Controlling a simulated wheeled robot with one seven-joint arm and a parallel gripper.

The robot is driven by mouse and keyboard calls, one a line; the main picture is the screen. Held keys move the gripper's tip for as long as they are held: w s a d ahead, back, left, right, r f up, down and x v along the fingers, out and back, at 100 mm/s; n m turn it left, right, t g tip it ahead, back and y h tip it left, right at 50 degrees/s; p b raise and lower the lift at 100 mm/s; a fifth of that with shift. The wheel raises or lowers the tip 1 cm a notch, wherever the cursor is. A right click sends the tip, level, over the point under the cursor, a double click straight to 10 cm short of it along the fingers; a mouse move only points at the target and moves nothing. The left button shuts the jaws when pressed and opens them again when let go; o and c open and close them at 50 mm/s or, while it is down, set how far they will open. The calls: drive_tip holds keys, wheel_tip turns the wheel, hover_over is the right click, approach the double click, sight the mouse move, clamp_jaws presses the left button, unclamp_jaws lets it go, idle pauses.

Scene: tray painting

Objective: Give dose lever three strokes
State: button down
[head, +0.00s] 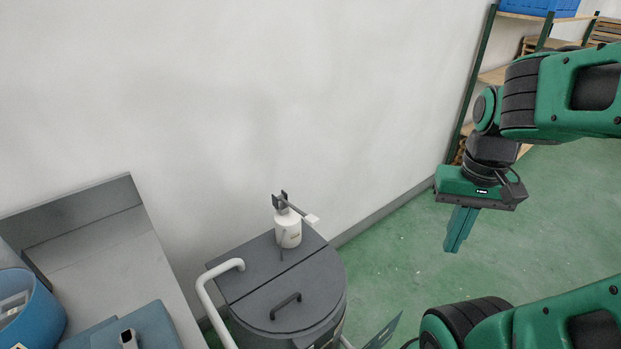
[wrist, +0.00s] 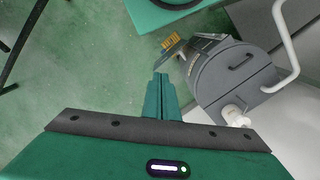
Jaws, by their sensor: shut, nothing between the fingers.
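The dose lever (head: 302,211) is a thin arm with a pale end on top of a white dosing bottle (head: 288,230). The bottle stands at the back of a grey lidded drum (head: 297,300). The bottle also shows in the wrist view (wrist: 234,115), at the drum's near edge, with the lever hard to make out. My gripper (head: 455,249) hangs to the right of the drum, over the green floor, fingers pointing down. It is shut and empty, well apart from the lever. The fingers show together in the wrist view (wrist: 160,82).
A white tube handle (head: 207,295) rises at the drum's left side. A grey bench (head: 110,245) with a blue bucket (head: 35,320) is at the left. A wall runs behind. Shelving (head: 480,80) stands at the back right. The floor right of the drum is open.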

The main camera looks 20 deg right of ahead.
drive_tip(key=n+t+y, duration=0.1)
drive_tip(key=n+t, duration=0.3)
drive_tip(key=n, duration=0.6)
hover_over(314, 219)
wheel_tip(314, 219, down, 3)
drive_tip(key=shift+s+f+x, duration=0.1)
drive_tip(key=shift+s+x, duration=0.15)
drive_tip(key=shift+x, duration=0.9)
drive_tip(key=shift+s+f+x, duration=0.1)
drive_tip(key=shift+s+x, duration=0.1)
drive_tip(key=shift+x, duration=1)
drive_tip(key=shift+s+f+x, duration=0.1)
drive_tip(key=shift+s+x, duration=0.15)
drive_tip(key=shift+x, duration=0.9)
drive_tip(key=shift+d, duration=0.15)
drive_tip(key=shift+f, duration=4.15)
drive_tip(key=shift+r, duration=4.25)
